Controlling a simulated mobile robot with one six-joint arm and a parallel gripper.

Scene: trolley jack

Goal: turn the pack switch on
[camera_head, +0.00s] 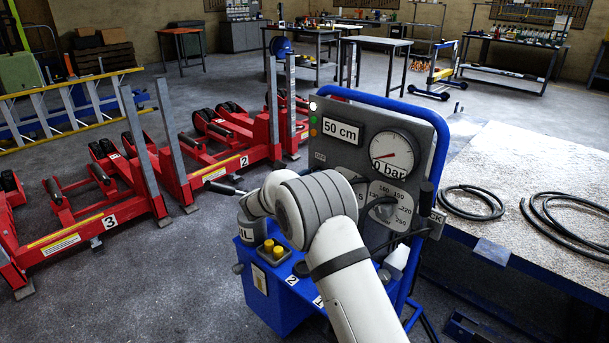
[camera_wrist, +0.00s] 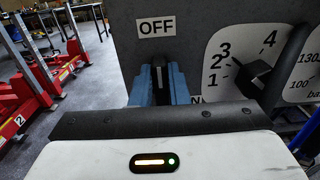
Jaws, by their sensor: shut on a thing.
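The blue power pack (camera_head: 272,296) has a grey panel (camera_head: 425,130). Its OFF label (camera_head: 320,156) shows just left of the gauges, and again at the top of the wrist view (camera_wrist: 156,27). Below that label, the dark switch handle (camera_wrist: 159,72) shows between the blue-grey fingers of my gripper (camera_wrist: 160,82), which is shut on it. A letter N (camera_wrist: 197,99) from a second label shows to the lower right. The fingers hide the switch's base, and I cannot tell its exact setting. In the head view my arm hides my gripper and the switch.
A knob (camera_wrist: 259,72) on a numbered dial is close right of my gripper. The panel carries a 50 cm display (camera_head: 342,130) and a bar gauge (camera_head: 390,150). Red jacks (camera_head: 236,165) stand at left; a bench with hoses (camera_head: 473,202) is at right.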

